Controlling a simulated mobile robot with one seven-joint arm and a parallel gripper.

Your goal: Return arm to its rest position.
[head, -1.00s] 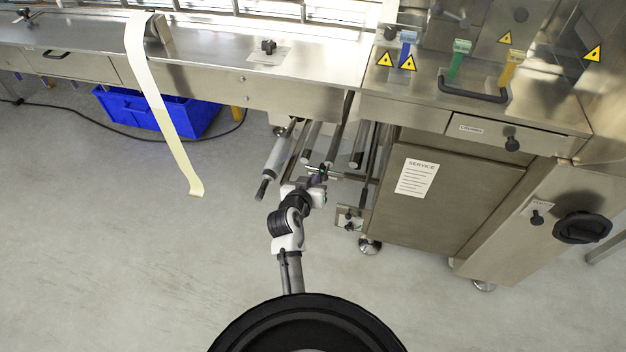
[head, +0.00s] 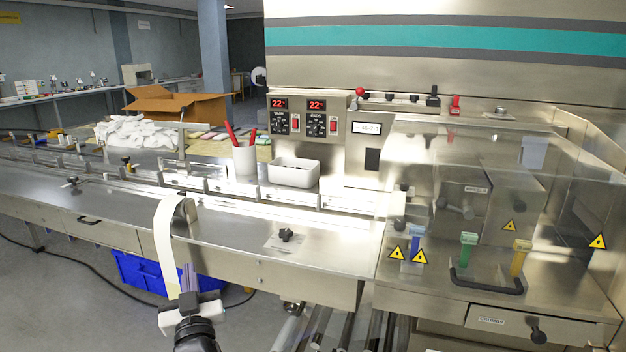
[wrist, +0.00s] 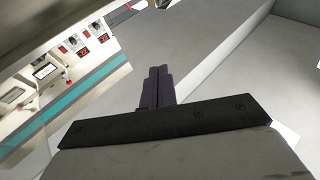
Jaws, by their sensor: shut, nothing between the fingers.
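My gripper (head: 188,278) shows at the lower left of the head view, pointing up, in front of the machine's conveyor bed. Its two dark fingers are together with nothing between them. In the wrist view the closed fingers (wrist: 158,86) point up toward a pale wall and ceiling area. The flow wrapper (head: 300,225) fills the middle and right of the head view. A pale film strip (head: 168,245) hangs over the bed's front edge just behind and left of my gripper; I cannot tell whether they touch.
A blue crate (head: 140,272) stands on the floor under the bed, near a black cable. A clear guard with a black handle (head: 487,284) covers the right side. A white bin (head: 293,172) and a cup (head: 244,158) of red-handled tools stand behind. Open floor lies at the lower left.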

